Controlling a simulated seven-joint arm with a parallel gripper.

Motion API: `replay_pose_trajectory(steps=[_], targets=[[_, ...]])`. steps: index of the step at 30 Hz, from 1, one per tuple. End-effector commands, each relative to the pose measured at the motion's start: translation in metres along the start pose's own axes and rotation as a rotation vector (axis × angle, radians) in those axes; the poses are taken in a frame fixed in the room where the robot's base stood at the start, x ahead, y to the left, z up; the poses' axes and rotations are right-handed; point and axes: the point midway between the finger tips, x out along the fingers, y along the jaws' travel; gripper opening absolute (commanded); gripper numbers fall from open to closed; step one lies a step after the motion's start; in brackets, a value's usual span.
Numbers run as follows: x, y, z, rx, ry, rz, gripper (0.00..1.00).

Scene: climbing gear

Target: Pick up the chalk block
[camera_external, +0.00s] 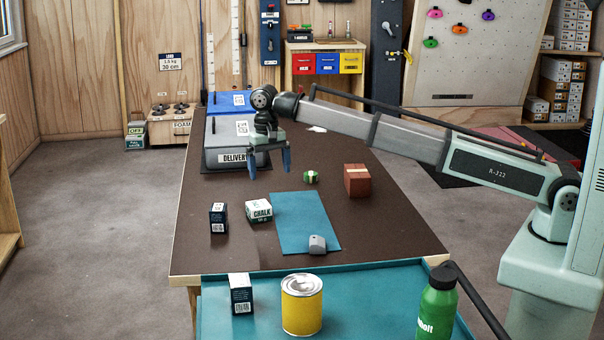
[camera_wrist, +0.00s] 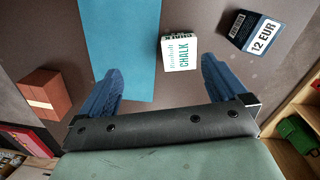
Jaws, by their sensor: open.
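The chalk block (camera_external: 259,211) is a small white box with green lettering, lying on the brown table at the left edge of a blue mat. It also shows in the wrist view (camera_wrist: 179,53), beyond and between my fingertips, with nothing touching it. My gripper (camera_external: 269,172) is open and empty, held above the table behind the chalk block. Its two blue fingers also show in the wrist view (camera_wrist: 160,78), spread wide apart.
A dark box (camera_external: 218,218) stands left of the chalk block. The blue mat (camera_external: 300,220) lies to its right, with a grey piece (camera_external: 317,244) at its front edge. A reddish-brown block (camera_external: 357,180), a green roll (camera_external: 311,177) and a grey delivery box (camera_external: 222,155) stand farther back.

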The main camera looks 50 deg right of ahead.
Motion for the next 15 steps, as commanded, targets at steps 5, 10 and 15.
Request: replay_pose_trajectory(steps=[5,10,15], targets=[[0.002,-0.004,-0.017,-0.187,0.003,-0.005,0.99],[0.002,-0.012,-0.023,-0.42,0.012,-0.011,0.99],[0.001,-0.018,-0.028,-0.713,0.026,-0.017,0.99]])
